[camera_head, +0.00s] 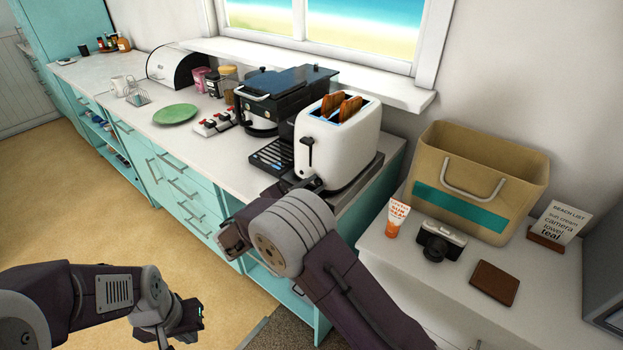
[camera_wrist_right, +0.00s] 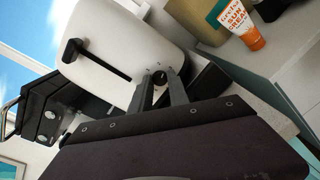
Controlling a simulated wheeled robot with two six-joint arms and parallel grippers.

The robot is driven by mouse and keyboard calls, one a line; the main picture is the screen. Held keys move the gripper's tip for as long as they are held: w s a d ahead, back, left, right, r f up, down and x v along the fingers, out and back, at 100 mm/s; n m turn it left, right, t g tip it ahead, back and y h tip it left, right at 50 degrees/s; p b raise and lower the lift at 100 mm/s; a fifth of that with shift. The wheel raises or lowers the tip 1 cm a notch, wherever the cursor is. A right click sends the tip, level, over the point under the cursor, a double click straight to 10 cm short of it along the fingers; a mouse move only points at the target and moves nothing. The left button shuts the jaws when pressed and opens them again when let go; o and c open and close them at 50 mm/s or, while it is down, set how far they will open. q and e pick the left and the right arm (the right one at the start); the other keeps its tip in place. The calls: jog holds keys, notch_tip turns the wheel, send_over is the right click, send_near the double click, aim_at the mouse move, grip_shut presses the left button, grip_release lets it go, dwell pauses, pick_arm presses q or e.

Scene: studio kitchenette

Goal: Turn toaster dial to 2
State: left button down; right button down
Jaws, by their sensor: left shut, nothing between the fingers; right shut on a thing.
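The white toaster (camera_head: 345,148) stands at the right end of the counter with two slices of toast (camera_head: 342,107) in its top. Its black lever (camera_head: 308,150) is on the front face and also shows in the right wrist view (camera_wrist_right: 72,49). The black dial (camera_wrist_right: 160,76) sits low on that face. My right gripper (camera_wrist_right: 161,84) is shut on the dial, one finger on each side. In the head view my right gripper (camera_head: 311,185) is at the toaster's lower front. My left gripper (camera_head: 190,316) is shut and empty, low over the floor.
A green plate (camera_head: 175,113) is further left. On the right surface are a tan bag (camera_head: 480,165), a sun cream tube (camera_head: 396,217), a camera (camera_head: 440,240), a brown wallet (camera_head: 494,282) and a list card (camera_head: 560,224).

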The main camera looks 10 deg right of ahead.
jog(key=shift+n+p, duration=0.6)
jog(key=shift+n, duration=0.2)
jog(key=shift+f, duration=0.1)
jog(key=c, duration=1.3)
grip_release()
jog(key=shift+o, duration=0.2)
jog(key=v, duration=0.9)
jog(key=shift+b, duration=0.3)
